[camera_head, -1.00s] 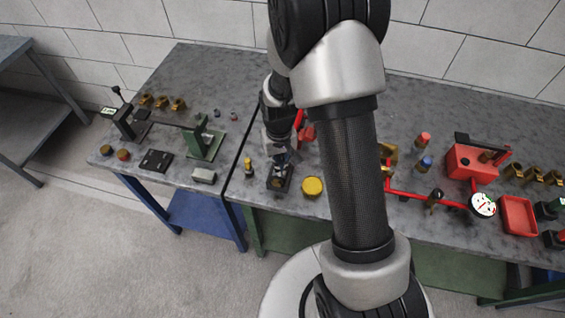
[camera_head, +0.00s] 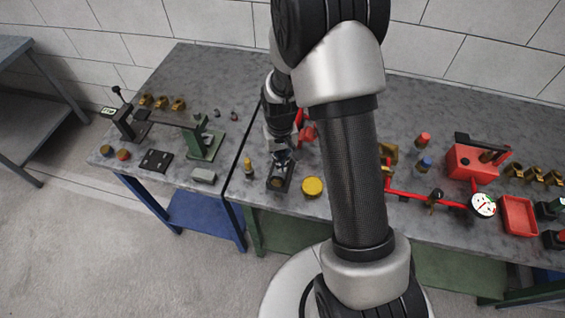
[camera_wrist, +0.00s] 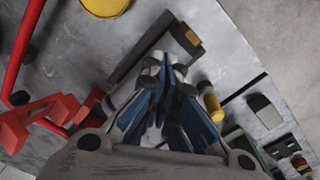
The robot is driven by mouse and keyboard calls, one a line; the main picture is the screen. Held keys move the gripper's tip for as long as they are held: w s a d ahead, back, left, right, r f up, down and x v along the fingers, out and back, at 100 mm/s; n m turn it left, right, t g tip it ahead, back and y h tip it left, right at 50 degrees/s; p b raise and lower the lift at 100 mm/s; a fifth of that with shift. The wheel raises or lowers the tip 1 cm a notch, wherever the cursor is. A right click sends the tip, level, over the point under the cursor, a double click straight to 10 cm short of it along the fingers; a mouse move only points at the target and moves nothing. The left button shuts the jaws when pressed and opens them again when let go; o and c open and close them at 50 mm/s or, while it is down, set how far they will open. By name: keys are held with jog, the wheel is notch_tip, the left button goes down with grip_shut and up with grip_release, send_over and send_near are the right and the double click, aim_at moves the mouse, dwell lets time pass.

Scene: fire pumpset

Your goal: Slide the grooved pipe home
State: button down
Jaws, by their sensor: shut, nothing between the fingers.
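My gripper (camera_head: 281,158) is shut and empty, pointing down over the middle table. Its blue-sided fingers (camera_wrist: 165,62) meet in the wrist view. Close by the fingertips is a dark block-like fixture (camera_head: 279,184), and it shows in the wrist view (camera_wrist: 128,66) with a round brass-coloured end (camera_wrist: 191,38). The fingers hide part of it, and I cannot tell whether they touch it. Red piping (camera_wrist: 24,52) runs at the left of the wrist view. A red pipe (camera_head: 425,199) runs right of my arm to a white gauge. I cannot tell which piece is the grooved pipe.
A yellow disc (camera_head: 312,187) lies right of the fixture, and a small yellow-topped item (camera_head: 248,166) stands left of it. A green stand (camera_head: 207,140) is on the left table. A red box (camera_head: 472,162) and red tray (camera_head: 517,214) crowd the right. Floor is clear in front.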

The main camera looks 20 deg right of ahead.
jog(key=shift+w+d+f, duration=0.1)
jog(key=shift+w+d, duration=0.65)
jog(key=shift+w, duration=0.25)
jog(key=shift+w+d+r, duration=0.1)
jog(key=shift+w+d, duration=0.7)
jog(key=shift+w, duration=0.25)
jog(key=shift+w+d+f, duration=0.1)
jog(key=shift+w+d, duration=0.65)
jog(key=shift+w, duration=0.25)
dwell(4.5)
jog(key=shift+w+d, duration=0.15)
jog(key=shift+w, duration=0.1)
